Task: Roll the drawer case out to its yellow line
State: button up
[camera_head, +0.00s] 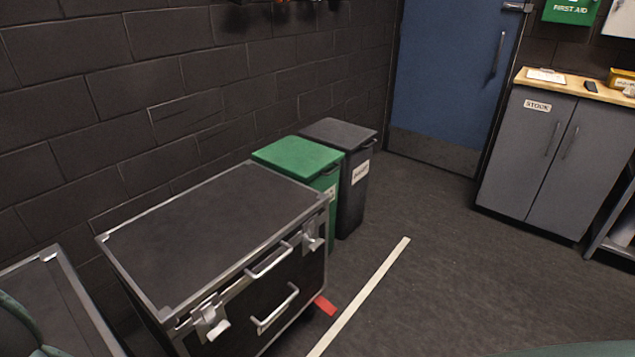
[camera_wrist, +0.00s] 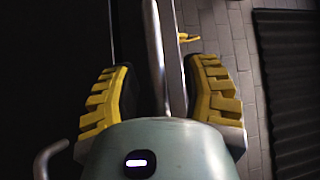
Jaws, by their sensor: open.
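The drawer case (camera_head: 205,225) is a black box with silver edges, handles and latches, standing by the wall in the head view. Its front carries an upper handle (camera_head: 270,261) and a lower handle (camera_head: 275,309). A pale cream line (camera_head: 362,292) runs on the floor to its right; no clearly yellow floor line shows. In the wrist view my gripper (camera_wrist: 160,75) is open, with a silver bar (camera_wrist: 155,55) between its yellow-padded fingers and apart from both. Whether the bar is a case handle I cannot tell. The head view does not show the gripper.
A red wedge (camera_head: 325,305) lies on the floor at the case's front corner. A green bin (camera_head: 300,160) and a dark bin (camera_head: 352,190) stand behind it. Another silver-edged case (camera_head: 62,310) is at lower left. Floor is clear towards the grey cupboard (camera_head: 530,165).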

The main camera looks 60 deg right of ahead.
jog(key=v, duration=1.2)
dwell(0.5)
dwell(0.6)
